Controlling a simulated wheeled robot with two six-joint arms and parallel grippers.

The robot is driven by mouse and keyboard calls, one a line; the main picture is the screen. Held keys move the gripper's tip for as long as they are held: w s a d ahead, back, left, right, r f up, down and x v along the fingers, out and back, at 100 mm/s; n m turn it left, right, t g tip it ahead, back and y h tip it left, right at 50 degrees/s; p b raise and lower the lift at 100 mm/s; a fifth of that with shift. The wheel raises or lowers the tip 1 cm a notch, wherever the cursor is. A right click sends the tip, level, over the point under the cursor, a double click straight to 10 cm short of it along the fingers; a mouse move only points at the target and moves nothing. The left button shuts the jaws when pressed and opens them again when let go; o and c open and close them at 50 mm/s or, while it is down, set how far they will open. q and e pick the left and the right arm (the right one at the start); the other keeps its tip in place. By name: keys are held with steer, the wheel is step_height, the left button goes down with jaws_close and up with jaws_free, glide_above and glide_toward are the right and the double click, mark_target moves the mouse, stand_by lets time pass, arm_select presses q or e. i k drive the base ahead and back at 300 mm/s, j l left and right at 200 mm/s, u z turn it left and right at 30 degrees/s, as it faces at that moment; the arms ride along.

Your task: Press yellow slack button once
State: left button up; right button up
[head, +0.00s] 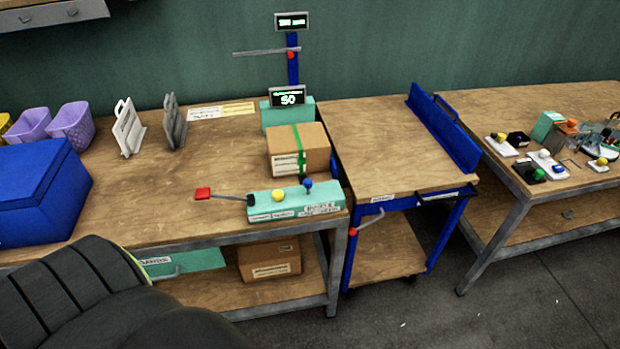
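A teal control box (268,206) with printed labels sits at the front right edge of the left workbench. A round yellow button (278,195) is on its top, left of a blue ball-shaped knob (308,184). I cannot read the box's labels well enough to tell which one says slack. Neither gripper shows. A dark padded shape at the lower left may be part of my arm.
A cardboard box (312,146) with a green strap stands behind the control box, before a display reading 50 (288,97). A blue-framed cart (372,145) adjoins on the right. A blue bin (40,185) stands at left. The bench middle is clear.

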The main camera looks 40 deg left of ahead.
mark_target(278, 195)
steer(key=u, duration=1.25)
